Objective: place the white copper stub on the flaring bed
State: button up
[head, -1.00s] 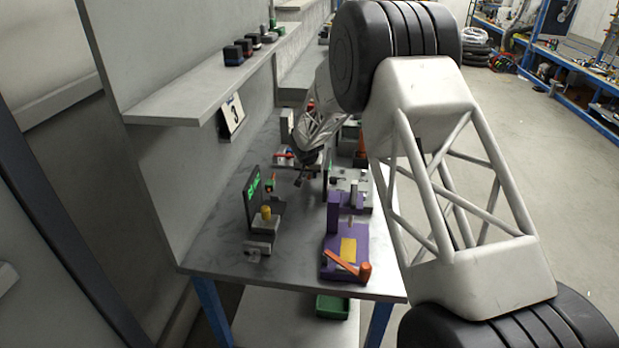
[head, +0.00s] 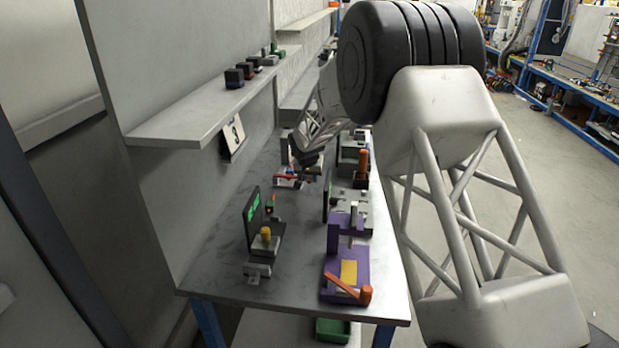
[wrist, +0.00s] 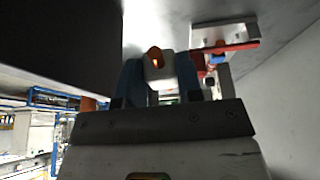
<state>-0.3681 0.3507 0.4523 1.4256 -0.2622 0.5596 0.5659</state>
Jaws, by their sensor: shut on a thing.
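My gripper (wrist: 158,82) is shut on the white copper stub (wrist: 155,66), a white block with an orange copper end, held between two blue fingers in the wrist view. In the head view my gripper (head: 312,168) is small and dark at the far part of the table; the stub cannot be made out there. Close by it is a low fixture (head: 288,180) with red and blue parts on a grey base, perhaps the flaring bed. In the wrist view a red bar on a grey plate (wrist: 222,38) lies up and right of the stub, apart from it.
A purple fixture (head: 337,268) with an orange handle stands at the table's front right. A green-lit display (head: 252,215) stands behind a yellow-topped device (head: 265,240). Grey fixtures (head: 350,205) line the right. A wall shelf (head: 190,118) overhangs the left; bare tabletop (head: 215,262) lies front left.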

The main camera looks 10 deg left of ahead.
jog(key=shift+d+r, duration=0.1)
jog(key=s+d+r, duration=0.3)
jog(key=d+r, duration=0.9)
jog(key=d, duration=0.1)
jog(key=s+d+f, duration=0.5)
jog(key=s+d, duration=0.2)
jog(key=s, duration=0.3)
jog(key=s+d+f, duration=0.5)
jog(key=s+d, duration=0.2)
jog(key=s, duration=0.4)
jog(key=s+d+f, duration=0.5)
jog(key=s+d, duration=0.1)
jog(key=s, duration=0.5)
jog(key=shift+d+f, duration=0.2)
jog(key=shift+d, duration=0.2)
jog(key=a, duration=1.7)
jog(key=shift+a, duration=0.1)
jog(key=shift+a, duration=0.15)
